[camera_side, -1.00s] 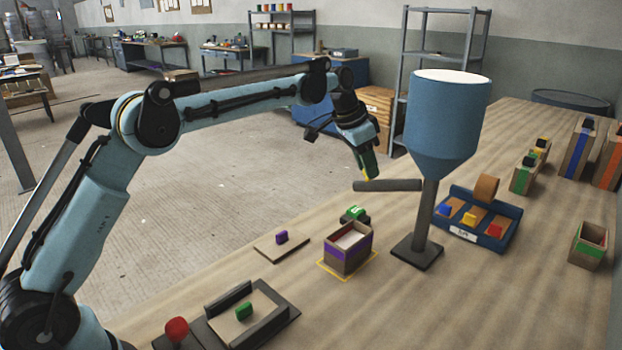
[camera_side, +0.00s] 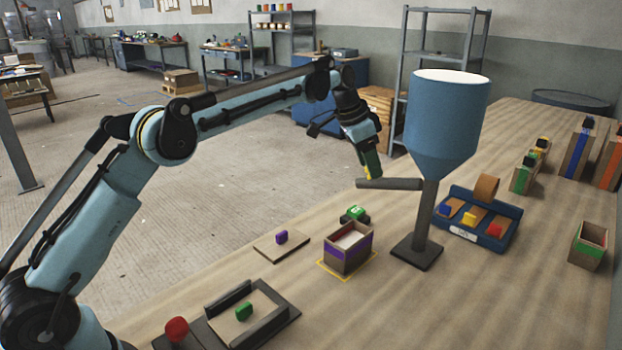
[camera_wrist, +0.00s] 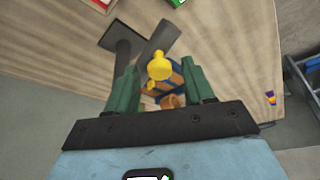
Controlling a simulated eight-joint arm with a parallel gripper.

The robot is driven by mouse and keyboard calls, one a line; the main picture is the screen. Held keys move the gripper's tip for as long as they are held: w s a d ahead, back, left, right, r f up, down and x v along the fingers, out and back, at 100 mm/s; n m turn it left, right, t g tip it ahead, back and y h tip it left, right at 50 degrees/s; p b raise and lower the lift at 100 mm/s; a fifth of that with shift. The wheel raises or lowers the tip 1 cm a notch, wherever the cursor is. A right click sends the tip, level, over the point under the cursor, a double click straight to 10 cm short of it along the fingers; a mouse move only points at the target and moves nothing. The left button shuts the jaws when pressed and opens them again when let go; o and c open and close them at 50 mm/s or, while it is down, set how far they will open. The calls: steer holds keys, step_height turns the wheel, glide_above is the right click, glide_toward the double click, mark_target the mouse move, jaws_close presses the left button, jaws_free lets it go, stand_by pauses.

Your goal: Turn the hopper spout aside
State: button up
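The blue hopper (camera_side: 446,115) stands on a dark grey post with a square base plate (camera_side: 417,253). Its dark grey spout (camera_side: 400,184) points left from the post in the side view; it also shows in the wrist view (camera_wrist: 160,40). A yellow knob (camera_wrist: 160,66) sits near the spout's free end. My gripper (camera_side: 369,170) is above that end. In the wrist view, its green fingers (camera_wrist: 160,68) stand apart on either side of the knob, with visible gaps. Contact cannot be told.
A purple-banded box (camera_side: 347,253) stands on a yellow outline, front left of the post. A blue tray (camera_side: 490,243) with coloured pieces is behind right. A dark frame (camera_side: 268,331) and red knob (camera_side: 176,328) are at the front. Bare bench lies at the right front.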

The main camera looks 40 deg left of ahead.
steer(key=v, duration=1.2)
steer(key=shift+s, duration=0.1)
steer(key=shift+d+r, duration=0.1)
steer(key=shift+r, duration=0.05)
steer(key=c, duration=0.5)
steer(key=shift+s+d+r+m+t, duration=0.3)
steer(key=shift+m+t, duration=0.1)
steer(key=shift+m, duration=0.3)
steer(key=c, duration=0.4)
steer(key=s+f+m, duration=0.1)
steer(key=s, duration=0.1)
steer(key=s+d+f+m+t, duration=0.1)
steer(key=s+m, duration=0.1)
steer(key=s, duration=0.1)
steer(key=s+d+m+t, duration=0.1)
steer(key=s, duration=0.1)
steer(key=shift+s+f+m, duration=0.35)
steer(key=shift+f+m, duration=0.05)
jaws_close()
steer(key=w+f, duration=0.8)
steer(key=w, duration=0.1)
steer(key=shift+d+f, duration=0.3)
steer(key=shift+f, duration=0.1)
